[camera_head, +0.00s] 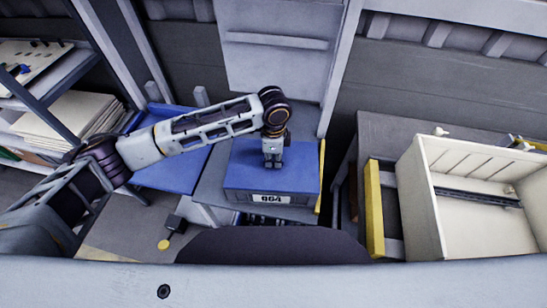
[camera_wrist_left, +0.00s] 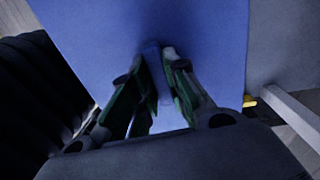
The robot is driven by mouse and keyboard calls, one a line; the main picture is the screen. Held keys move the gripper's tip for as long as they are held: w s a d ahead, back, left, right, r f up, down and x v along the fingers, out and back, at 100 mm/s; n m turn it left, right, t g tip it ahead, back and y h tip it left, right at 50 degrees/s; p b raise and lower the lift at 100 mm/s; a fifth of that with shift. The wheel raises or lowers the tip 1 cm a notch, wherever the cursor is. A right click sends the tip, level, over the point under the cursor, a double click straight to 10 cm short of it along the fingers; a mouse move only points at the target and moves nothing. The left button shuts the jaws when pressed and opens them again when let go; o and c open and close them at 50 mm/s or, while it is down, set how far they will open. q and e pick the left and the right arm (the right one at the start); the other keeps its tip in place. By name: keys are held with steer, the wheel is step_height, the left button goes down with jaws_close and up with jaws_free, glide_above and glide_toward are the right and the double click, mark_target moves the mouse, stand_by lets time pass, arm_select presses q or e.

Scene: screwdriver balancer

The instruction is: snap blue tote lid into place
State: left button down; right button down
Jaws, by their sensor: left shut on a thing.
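My left gripper (camera_head: 273,163) points down at the middle of the lid. In the left wrist view the left gripper (camera_wrist_left: 158,85) is shut on a raised blue grip (camera_wrist_left: 151,55) of the lid (camera_wrist_left: 215,45). The fingers hide part of that grip. My right gripper is not in view.
A blue panel (camera_head: 178,172) lies left of the tote, under my left arm. A cream open bin (camera_head: 480,225) stands at the right, beside a yellow-edged frame (camera_head: 374,210). Shelves with stacked sheets (camera_head: 68,122) are at the far left. A wall closes the back.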

arm_select(q)
steer(key=c, duration=1.3)
jaws_free()
steer(key=shift+f, duration=0.1)
steer(key=shift+r, duration=6.1)
